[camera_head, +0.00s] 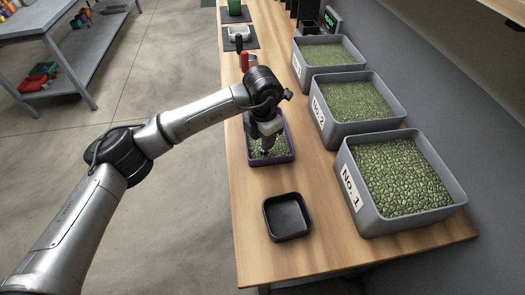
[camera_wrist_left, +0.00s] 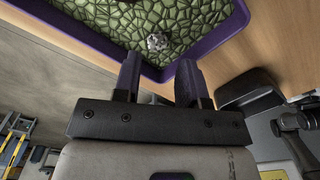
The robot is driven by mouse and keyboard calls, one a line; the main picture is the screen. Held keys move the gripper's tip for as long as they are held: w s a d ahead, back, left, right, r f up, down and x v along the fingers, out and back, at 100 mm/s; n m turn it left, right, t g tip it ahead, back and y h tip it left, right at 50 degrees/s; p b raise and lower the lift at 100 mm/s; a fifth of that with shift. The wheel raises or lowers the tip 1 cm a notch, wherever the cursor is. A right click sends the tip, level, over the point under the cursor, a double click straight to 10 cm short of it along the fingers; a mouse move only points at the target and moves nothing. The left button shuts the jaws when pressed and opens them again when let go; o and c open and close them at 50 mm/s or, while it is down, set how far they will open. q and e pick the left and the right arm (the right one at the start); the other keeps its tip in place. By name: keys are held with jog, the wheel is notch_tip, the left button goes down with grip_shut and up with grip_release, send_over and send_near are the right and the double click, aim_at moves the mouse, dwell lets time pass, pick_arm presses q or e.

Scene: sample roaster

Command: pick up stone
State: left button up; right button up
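A small pale grey stone (camera_wrist_left: 157,42) lies among green beans in the purple tray, seen in the left wrist view. The purple tray (camera_head: 272,162) stands on the wooden bench, and its rim also shows in the left wrist view (camera_wrist_left: 85,40). My left gripper (camera_head: 266,147) points down over the tray in the head view. In the left wrist view its two fingers (camera_wrist_left: 160,78) are apart with nothing between them, and the stone shows just beyond the gap. In the head view I cannot make out the stone. My right gripper is in neither view.
An empty black tray (camera_head: 287,217) stands in front of the purple tray. Grey bins of green beans, including No. 1 (camera_head: 437,215) and No. 2 (camera_head: 345,130), line the right side. A red-handled item (camera_head: 244,61) is behind my gripper. The bench's front is clear.

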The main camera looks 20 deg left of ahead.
pick_arm(q)
notch_tip(320, 180, down, 5)
jog(key=shift+w+a+r+b, duration=0.1)
jog(key=shift+r+b, duration=0.1)
jog(key=shift+b, duration=0.55)
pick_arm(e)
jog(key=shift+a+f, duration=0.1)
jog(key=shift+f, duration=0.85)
pick_arm(q)
jog(key=shift+c, duration=0.7)
jog(key=c, duration=0.5)
jog(key=shift+c, duration=0.2)
